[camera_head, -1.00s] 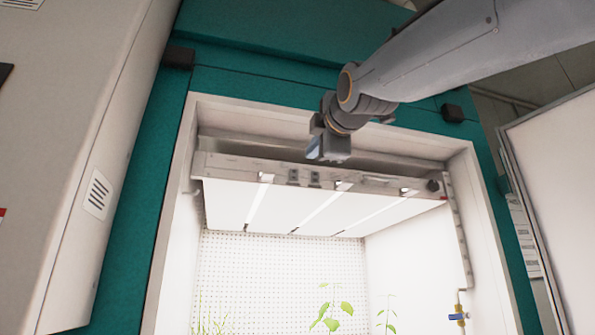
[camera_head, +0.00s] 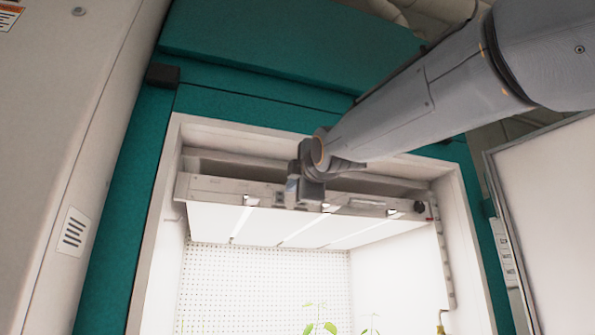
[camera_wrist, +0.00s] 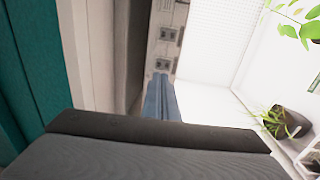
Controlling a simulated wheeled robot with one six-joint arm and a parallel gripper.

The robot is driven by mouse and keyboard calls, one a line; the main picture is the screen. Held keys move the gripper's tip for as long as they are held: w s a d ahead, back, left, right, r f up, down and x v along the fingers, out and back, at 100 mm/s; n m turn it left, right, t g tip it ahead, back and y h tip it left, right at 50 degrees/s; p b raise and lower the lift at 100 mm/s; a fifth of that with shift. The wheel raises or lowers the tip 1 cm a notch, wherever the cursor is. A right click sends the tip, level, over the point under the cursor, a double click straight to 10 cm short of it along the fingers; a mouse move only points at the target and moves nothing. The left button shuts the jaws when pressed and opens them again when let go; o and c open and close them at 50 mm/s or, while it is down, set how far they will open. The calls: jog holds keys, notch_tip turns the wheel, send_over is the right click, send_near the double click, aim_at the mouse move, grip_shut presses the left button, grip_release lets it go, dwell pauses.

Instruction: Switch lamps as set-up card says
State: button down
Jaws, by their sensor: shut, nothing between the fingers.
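The lamp panel (camera_head: 225,189) spans the top of the open chamber, with several bright lamp strips (camera_head: 300,231) on its underside. My gripper (camera_head: 292,192) is in front of the panel's front rail, left of its middle, and hides part of it. In the wrist view the shut, empty blue fingertips (camera_wrist: 160,98) point at the rail, just below two small rocker switches, an upper one (camera_wrist: 168,36) and a lower one (camera_wrist: 162,65). I cannot tell whether the fingertips touch the rail.
The chamber's pale frame (camera_head: 150,240) and teal casing (camera_head: 115,220) surround the opening. A dark knob (camera_head: 421,207) sits at the rail's right end. An open door (camera_head: 550,210) stands at the right. Plants (camera_head: 320,322) grow below; a dark pot (camera_wrist: 288,122) shows in the wrist view.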

aim_at(281, 194)
jog(key=p+x, duration=0.2)
jog(key=x, duration=0.6)
jog(key=shift+w+r+p, duration=0.1)
jog(key=shift+w+p, duration=0.05)
jog(key=shift+p, duration=0.2)
